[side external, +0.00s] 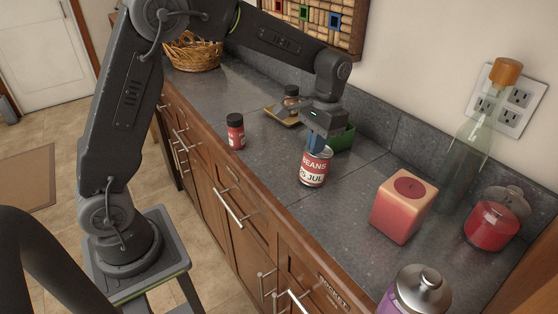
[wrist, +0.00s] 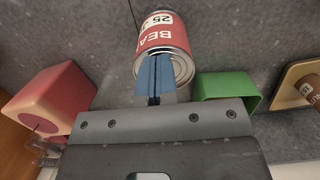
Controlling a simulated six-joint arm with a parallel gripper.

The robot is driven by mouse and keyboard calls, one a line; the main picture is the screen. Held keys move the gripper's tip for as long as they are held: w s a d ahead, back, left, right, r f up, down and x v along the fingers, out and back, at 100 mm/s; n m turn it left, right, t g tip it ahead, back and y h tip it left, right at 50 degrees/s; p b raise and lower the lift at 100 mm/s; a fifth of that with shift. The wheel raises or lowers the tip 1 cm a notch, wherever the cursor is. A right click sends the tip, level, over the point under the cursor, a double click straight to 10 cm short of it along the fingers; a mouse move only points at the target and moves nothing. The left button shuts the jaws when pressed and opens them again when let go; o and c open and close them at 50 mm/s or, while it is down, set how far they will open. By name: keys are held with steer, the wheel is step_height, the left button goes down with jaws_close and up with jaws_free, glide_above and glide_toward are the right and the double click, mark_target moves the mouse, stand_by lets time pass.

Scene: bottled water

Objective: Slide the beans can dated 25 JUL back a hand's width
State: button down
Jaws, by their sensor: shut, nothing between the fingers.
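The beans can (side external: 313,172) stands upright on the grey counter, with a red label reading BEANS above a white date band that shows JUL. In the wrist view the can (wrist: 165,38) is at top centre, its label upside down with a 25 visible. My gripper (side external: 317,145) is shut, its blue fingers pointing down at the can's top. In the wrist view the shut fingertips (wrist: 154,62) overlap the can's metal end. I cannot tell whether they touch it. The fingers hide part of the lid.
A green container (side external: 341,138) sits just behind the can, near the wall. A pink box (side external: 403,207) stands to the right. A dark-lidded red jar (side external: 236,132) stands to the left. A small jar (side external: 291,98) is on a wooden tray (side external: 273,113). A glass bottle (side external: 466,150) stands far right.

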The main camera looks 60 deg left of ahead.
steer(key=shift+a+f, duration=0.1)
steer(key=shift+f, duration=0.5)
steer(key=shift+w+r, duration=0.15)
steer(key=shift+r, duration=0.7)
steer(key=w, duration=1.2)
steer(key=s+r+t, duration=0.4)
steer(key=s+r, duration=1)
steer(key=s, duration=0.3)
steer(key=s+f+t, duration=0.1)
steer(key=s+f, duration=0.1)
steer(key=s, duration=0.6)
steer(key=s+f+t, duration=0.2)
steer(key=s+f, duration=0.1)
steer(key=s, duration=0.6)
steer(key=shift+s+f, duration=0.2)
steer(key=shift+s, duration=0.1)
